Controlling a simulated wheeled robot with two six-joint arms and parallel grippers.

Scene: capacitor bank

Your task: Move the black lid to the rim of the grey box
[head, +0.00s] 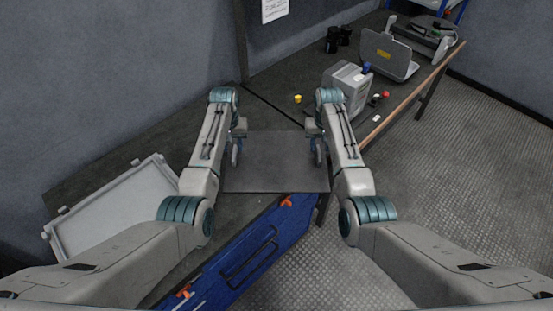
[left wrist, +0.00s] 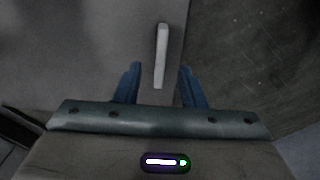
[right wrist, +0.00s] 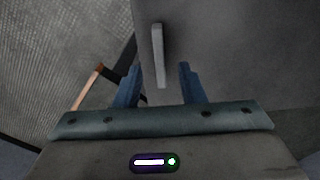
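The black lid (head: 275,165), a flat dark panel, lies in the middle of the head view between my grippers. A pale upright handle stands near its edge in the left wrist view (left wrist: 161,55), and another in the right wrist view (right wrist: 158,55). My left gripper (head: 237,150) is at the lid's left side, open, with its blue fingers apart around the handle's line. My right gripper (head: 319,152) is likewise open at the right side. Gaps show beside both handles. The light grey box (head: 68,228) is on the bench at the left, with its raised rim showing.
A blue panel with orange latches (head: 245,255) is below the lid, along the bench front. The right-hand bench holds a grey device (head: 347,84), an open case (head: 388,55), and small coloured parts. Textured floor (head: 440,170) is clear at the right.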

